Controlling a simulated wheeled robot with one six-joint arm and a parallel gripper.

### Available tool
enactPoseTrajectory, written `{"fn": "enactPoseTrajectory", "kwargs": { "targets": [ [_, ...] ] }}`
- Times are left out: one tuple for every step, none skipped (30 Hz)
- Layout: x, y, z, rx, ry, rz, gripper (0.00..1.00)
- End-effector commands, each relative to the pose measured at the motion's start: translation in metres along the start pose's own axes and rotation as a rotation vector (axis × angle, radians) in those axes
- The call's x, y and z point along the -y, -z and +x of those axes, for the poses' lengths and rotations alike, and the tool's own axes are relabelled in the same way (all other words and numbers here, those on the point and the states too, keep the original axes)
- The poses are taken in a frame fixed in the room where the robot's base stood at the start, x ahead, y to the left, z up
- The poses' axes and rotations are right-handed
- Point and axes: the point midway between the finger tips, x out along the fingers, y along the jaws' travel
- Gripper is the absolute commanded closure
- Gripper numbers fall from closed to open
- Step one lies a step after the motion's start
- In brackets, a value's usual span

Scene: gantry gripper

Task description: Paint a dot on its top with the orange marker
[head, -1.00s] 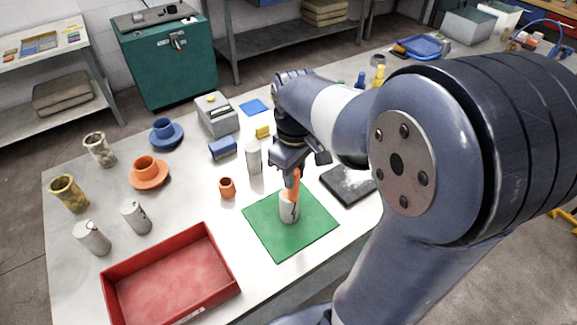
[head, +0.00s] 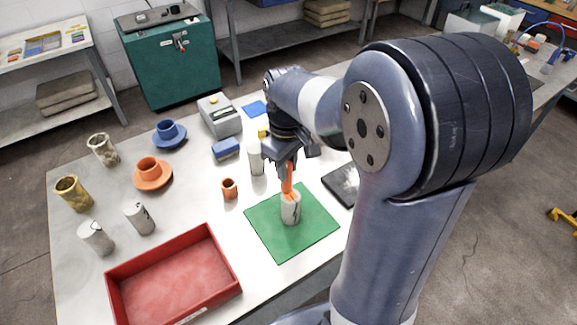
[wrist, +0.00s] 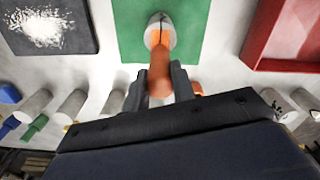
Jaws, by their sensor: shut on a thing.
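My gripper (head: 287,164) is shut on the orange marker (head: 288,182), which points down. The marker also shows between the fingers in the wrist view (wrist: 159,76). A pale grey cylinder (head: 291,213) with a dark crack-like mark stands upright on the green mat (head: 262,220). The marker's lower end is over or at the cylinder's top; I cannot tell whether they touch. In the wrist view the cylinder (wrist: 153,36) is just beyond the marker, which hides part of it.
A red tray (head: 232,285) lies left of the mat, and a dark pad (head: 336,187) with white powder lies to its right. Another pale cylinder (head: 256,160) and a small orange pot (head: 229,189) stand behind. Several cups and cylinders fill the table's left side.

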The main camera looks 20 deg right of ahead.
Motion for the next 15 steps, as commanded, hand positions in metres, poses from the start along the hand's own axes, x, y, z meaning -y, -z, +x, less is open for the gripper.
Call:
{"fn": "enactPoseTrajectory", "kwargs": {
  "targets": [
    [0.0, 0.0, 0.001, 0.001, 0.001, 0.0, 0.98],
    [0.0, 0.0, 0.001, 0.001, 0.001, 0.0, 0.98],
    [0.0, 0.0, 0.0, 0.001, 0.001, 0.0, 0.98],
    [0.0, 0.0, -0.001, 0.0, 0.001, 0.0, 0.98],
    [0.0, 0.0, -0.003, 0.0, 0.001, 0.0, 0.98],
    [0.0, 0.0, -0.006, 0.0, 0.0, 0.0, 0.98],
    [0.0, 0.0, -0.008, 0.0, 0.0, 0.0, 0.98],
    [0.0, 0.0, -0.011, 0.0, 0.0, 0.0, 0.98],
    [0.0, 0.0, -0.015, 0.0, 0.0, 0.0, 0.98],
    [0.0, 0.0, -0.019, 0.0, 0.0, 0.0, 0.98],
    [0.0, 0.0, -0.022, 0.0, 0.0, 0.0, 0.98],
    [0.0, 0.0, -0.026, 0.0, 0.0, 0.0, 0.98],
    [0.0, 0.0, -0.029, 0.0, 0.0, 0.0, 0.98],
    [0.0, 0.0, -0.033, 0.0, 0.0, 0.0, 0.98],
    [0.0, 0.0, -0.037, 0.0, 0.0, 0.0, 0.98]
  ]
}}
